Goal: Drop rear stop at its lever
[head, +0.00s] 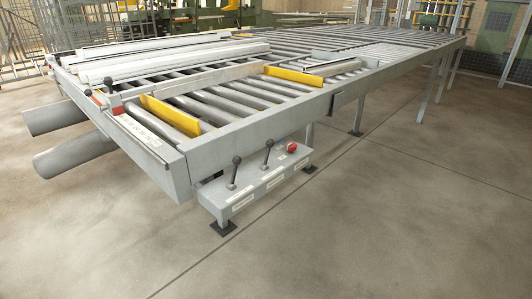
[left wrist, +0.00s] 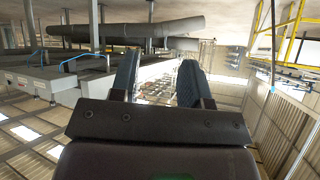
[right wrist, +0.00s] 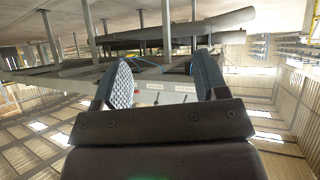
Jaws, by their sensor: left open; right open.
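A grey control box (head: 258,185) hangs on the near side of the roller bench. Two upright levers with black knobs, a left lever (head: 234,172) and a right lever (head: 267,156), stand on it; its labels are too small to read. On the rollers are a near yellow plate (head: 170,116) and a far yellow plate (head: 293,76); I cannot tell which is the rear stop. My left gripper (left wrist: 157,78) and my right gripper (right wrist: 162,78) are open and empty in their wrist views, touching nothing visible. Neither shows in the head view.
A red button (head: 291,147) sits at the box's right end. Long pale profiles (head: 165,52) lie on the bench's left side. Two more black-knobbed handles, one at the corner (head: 83,87), stand at the left end. The concrete floor (head: 390,210) before the bench is clear.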

